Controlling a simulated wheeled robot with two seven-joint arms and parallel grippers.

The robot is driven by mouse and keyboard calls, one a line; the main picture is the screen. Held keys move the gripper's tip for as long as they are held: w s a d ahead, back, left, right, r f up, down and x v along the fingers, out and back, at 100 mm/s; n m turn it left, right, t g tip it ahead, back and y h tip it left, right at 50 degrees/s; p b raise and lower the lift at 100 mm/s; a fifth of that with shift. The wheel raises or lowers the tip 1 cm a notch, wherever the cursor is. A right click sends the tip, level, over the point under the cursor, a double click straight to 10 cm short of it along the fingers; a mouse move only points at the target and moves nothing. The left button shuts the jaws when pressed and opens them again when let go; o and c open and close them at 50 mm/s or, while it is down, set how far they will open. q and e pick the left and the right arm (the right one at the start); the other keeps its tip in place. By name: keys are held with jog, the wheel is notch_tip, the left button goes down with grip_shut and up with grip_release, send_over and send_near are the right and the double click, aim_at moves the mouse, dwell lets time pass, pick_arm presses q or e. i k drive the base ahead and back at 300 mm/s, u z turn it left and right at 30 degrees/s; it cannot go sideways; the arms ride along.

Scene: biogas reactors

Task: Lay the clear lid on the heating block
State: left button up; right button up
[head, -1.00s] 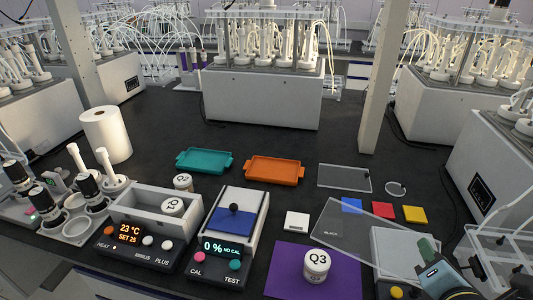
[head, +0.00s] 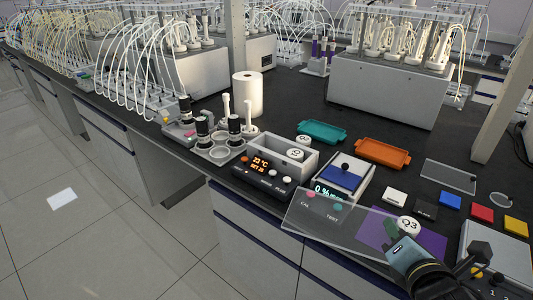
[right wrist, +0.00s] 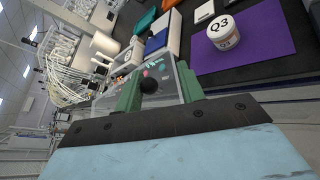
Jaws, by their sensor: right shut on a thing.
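The clear lid (head: 330,226) is a thin see-through plate with a black knob (right wrist: 150,86). My right gripper (head: 396,238) is shut on the knob; its green fingers (right wrist: 158,90) stand on both sides of it in the right wrist view. The lid is held above the bench's front edge, in front of the tester and right of the heating block. The heating block (head: 310,163) is a grey open box with an orange display reading 23 °C, SET 25. A white jar (head: 295,154) stands inside it; its top is open. My left gripper is not in view.
A tester with a blue plate (head: 340,179) stands just right of the block. Jar Q3 (head: 408,226) sits on a purple mat (head: 432,240). Another clear sheet (head: 448,177) lies farther right.

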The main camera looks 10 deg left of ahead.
aim_at(281, 148)
jog(key=u, duration=0.55)
jog(key=i, duration=0.9)
jog(key=u, duration=0.1)
